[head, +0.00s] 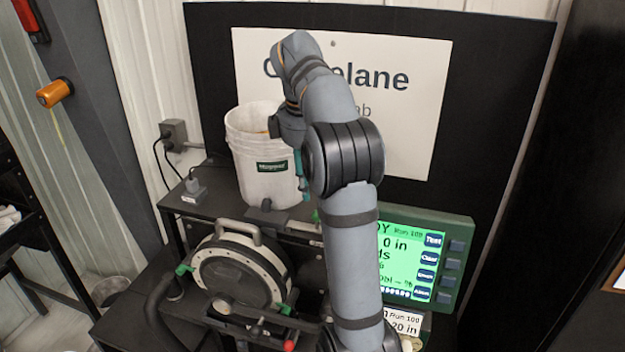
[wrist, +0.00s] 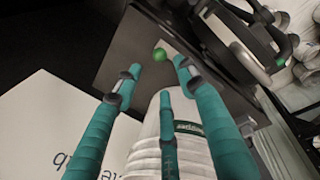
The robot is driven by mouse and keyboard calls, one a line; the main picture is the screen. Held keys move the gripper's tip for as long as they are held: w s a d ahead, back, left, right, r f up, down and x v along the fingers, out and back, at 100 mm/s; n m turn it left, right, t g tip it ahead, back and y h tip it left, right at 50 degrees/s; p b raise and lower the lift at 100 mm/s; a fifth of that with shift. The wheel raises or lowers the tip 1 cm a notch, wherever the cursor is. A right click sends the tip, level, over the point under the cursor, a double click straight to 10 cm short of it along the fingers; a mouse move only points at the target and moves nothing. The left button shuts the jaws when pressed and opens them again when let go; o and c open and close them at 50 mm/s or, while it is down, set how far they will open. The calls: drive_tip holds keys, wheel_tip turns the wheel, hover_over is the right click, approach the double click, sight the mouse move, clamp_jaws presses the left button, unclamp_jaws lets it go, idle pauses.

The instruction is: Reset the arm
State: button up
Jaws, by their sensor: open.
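My arm rises through the middle of the head view and bends over at the top. My gripper (head: 304,192) hangs down in front of the right side of a white bucket (head: 257,170), partly hidden by my own arm. In the wrist view my gripper (wrist: 157,69) has its teal fingers spread apart with nothing between the tips. The bucket (wrist: 180,140) shows beyond the fingers there. I cannot tell whether a finger touches it.
A round seed meter (head: 238,275) with a handle stands left of my arm. A green-framed monitor (head: 458,230) stands to the right. A small green ball (wrist: 162,54) shows beyond the fingertips. A white sign (head: 410,130) is behind my arm.

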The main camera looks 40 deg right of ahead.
drive_tip(key=shift+f, duration=0.15)
drive_tip(key=f, duration=0.4)
drive_tip(key=d+f, duration=0.1)
drive_tip(key=f, duration=0.2)
drive_tip(key=w+d+f, duration=0.1)
drive_tip(key=f, duration=0.3)
drive_tip(key=shift+f, duration=0.35)
drive_tip(key=shift+w+r, duration=0.1)
drive_tip(key=shift+w, duration=0.15)
drive_tip(key=shift+w+a, duration=0.3)
drive_tip(key=shift+a, duration=0.05)
